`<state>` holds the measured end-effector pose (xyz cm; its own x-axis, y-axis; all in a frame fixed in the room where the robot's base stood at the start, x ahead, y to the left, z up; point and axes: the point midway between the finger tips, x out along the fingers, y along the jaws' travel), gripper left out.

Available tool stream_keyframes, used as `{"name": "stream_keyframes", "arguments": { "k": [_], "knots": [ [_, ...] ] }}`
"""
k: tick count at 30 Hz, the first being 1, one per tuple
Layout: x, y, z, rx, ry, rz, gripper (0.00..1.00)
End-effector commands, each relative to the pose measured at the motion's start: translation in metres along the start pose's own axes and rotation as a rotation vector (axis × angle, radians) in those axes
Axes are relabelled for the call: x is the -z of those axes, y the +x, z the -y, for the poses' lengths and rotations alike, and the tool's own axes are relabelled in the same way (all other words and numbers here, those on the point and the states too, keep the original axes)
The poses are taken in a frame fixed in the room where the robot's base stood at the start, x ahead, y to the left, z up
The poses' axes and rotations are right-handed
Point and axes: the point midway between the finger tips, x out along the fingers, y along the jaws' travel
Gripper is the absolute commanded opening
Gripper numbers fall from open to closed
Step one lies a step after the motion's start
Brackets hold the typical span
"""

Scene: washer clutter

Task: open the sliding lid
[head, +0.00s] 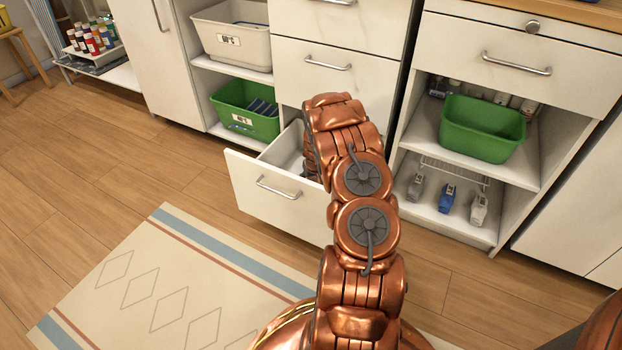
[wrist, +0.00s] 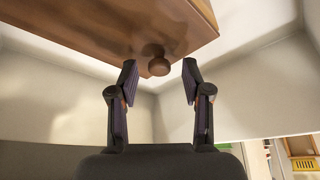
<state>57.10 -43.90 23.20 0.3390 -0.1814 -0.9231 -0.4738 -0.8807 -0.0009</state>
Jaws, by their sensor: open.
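In the wrist view, a brown wooden piece (wrist: 110,32) with a small round knob (wrist: 158,66) spans the upper part of the picture. It looks like the sliding lid or the box bearing it; I cannot tell where lid and box part. My gripper (wrist: 159,78) is open and empty. Its two dark fingers point at the knob, with their tips to its left and right and a gap on each side. In the head view my arm reaches into an open white drawer (head: 275,197), and it hides my gripper and the wooden piece.
The drawer's pale walls (wrist: 60,110) surround the wooden piece in the wrist view. In the head view, a green bin (head: 482,128) and several bottles stand on open shelves at right. Another green bin (head: 244,109) is at left. A rug (head: 150,285) covers floor in front.

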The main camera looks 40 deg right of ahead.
Motion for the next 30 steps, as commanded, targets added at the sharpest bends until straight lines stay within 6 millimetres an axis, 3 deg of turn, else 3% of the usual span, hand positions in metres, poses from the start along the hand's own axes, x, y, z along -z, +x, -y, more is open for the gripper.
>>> {"name": "stream_keyframes", "arguments": {
  "k": [2,16,30],
  "knots": [
    [0.0,-0.0001,0.0,0.0,0.0,0.0,0.49],
    [0.0,-0.0001,0.0002,0.0,-0.001,0.0,0.01],
    [0.0003,-0.0004,0.0001,0.001,0.0,0.001,0.0]
  ]
}}
